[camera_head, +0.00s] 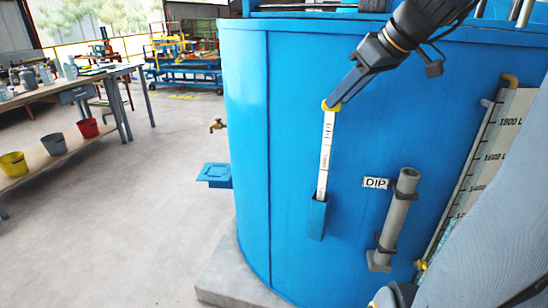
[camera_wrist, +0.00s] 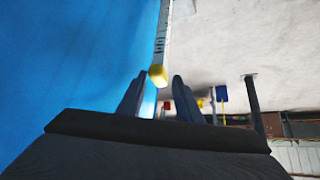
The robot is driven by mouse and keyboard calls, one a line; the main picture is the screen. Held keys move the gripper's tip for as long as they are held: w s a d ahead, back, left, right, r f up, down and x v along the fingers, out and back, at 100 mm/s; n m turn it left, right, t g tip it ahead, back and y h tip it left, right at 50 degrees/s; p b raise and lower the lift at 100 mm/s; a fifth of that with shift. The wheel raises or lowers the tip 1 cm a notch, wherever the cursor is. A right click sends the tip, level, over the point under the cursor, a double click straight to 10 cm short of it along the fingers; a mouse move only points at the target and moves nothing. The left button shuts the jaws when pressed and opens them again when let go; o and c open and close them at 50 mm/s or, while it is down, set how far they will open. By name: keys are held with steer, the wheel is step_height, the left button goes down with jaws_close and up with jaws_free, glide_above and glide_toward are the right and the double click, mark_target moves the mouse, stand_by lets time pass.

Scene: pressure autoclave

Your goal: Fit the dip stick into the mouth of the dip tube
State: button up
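The dip stick (camera_head: 326,155) is a white graduated strip with a yellow top, standing nearly upright in a blue holder (camera_head: 317,218) on the tank wall. Its lower end is hidden in the holder. My gripper (camera_head: 345,95) comes from the upper right, right by the yellow top. In the wrist view my gripper (camera_wrist: 157,95) has its fingers apart, with the yellow end of the dip stick (camera_wrist: 158,75) at or just beyond the fingertips, between them. The dip tube (camera_head: 394,220) is a grey pipe on the wall to the right, beside a DIP label; its mouth is at the top.
The blue tank (camera_head: 290,110) fills the middle. A level scale (camera_head: 490,160) is on its right side. A brass tap (camera_head: 217,125) and a small blue box (camera_head: 214,173) stick out at left. A workbench (camera_head: 60,85) with buckets stands far left; the floor between is clear.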

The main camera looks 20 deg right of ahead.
mark_target(330, 119)
steer(key=p+x, duration=0.2)
steer(key=x, duration=0.6)
steer(key=shift+w+f, duration=0.25)
steer(key=shift+f, duration=0.15)
steer(key=shift+c, duration=0.4)
jaws_close()
